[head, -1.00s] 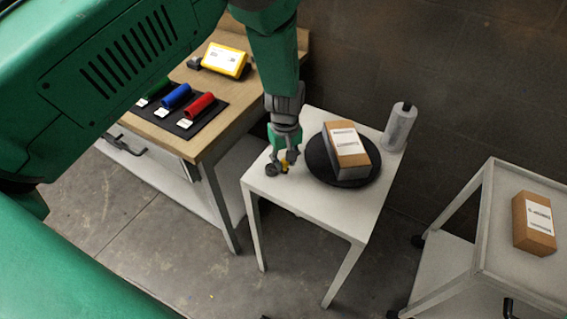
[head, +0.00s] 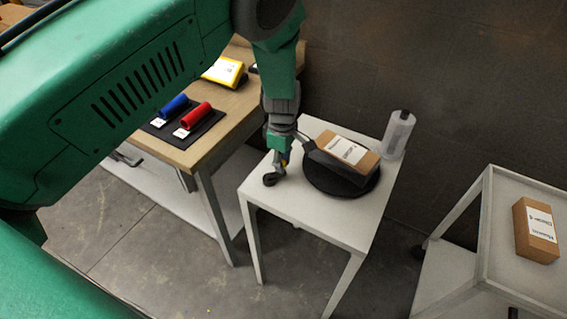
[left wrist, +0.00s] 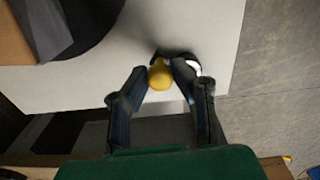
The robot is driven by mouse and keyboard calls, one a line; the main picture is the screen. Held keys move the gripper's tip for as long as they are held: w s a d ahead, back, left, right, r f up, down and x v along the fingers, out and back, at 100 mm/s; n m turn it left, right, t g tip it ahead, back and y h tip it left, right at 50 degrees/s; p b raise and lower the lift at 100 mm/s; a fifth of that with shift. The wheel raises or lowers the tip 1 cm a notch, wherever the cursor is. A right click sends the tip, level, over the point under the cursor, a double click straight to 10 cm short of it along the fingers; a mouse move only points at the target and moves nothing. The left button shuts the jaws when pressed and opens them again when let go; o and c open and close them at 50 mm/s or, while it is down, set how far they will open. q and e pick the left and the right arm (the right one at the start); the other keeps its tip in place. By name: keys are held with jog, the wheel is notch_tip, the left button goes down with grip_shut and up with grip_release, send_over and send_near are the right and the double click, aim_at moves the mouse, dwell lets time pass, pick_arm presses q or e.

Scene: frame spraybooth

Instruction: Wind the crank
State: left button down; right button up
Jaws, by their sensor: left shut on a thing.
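A small crank with a dark round hub (head: 270,180) sits at the front left corner of the white table. Its yellow knob (left wrist: 160,77) shows clearly in the left wrist view. My left gripper (head: 281,163) points down over the crank, and its fingers are closed around the knob. A black turntable (head: 318,184) beside the crank carries a brown cardboard box (head: 367,160) with a white label. The box lies at an angle on the turntable. My right gripper is not in view.
A grey-white bottle or roll (head: 398,134) stands at the table's back right corner. A wooden bench (head: 190,157) at left holds a blue roller (head: 174,105), a red roller (head: 196,116) and a yellow device (head: 224,71). A cart at right bears another box (head: 536,230).

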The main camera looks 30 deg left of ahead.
pick_arm(q)
jog(key=shift+w+r, duration=0.15)
jog(key=shift+w, duration=0.05)
dwell(0.4)
jog(key=c, duration=1.4)
grip_release()
jog(key=shift+o, duration=0.2)
jog(key=shift+s+d, duration=0.1)
notch_tip(320, 180, up, 12)
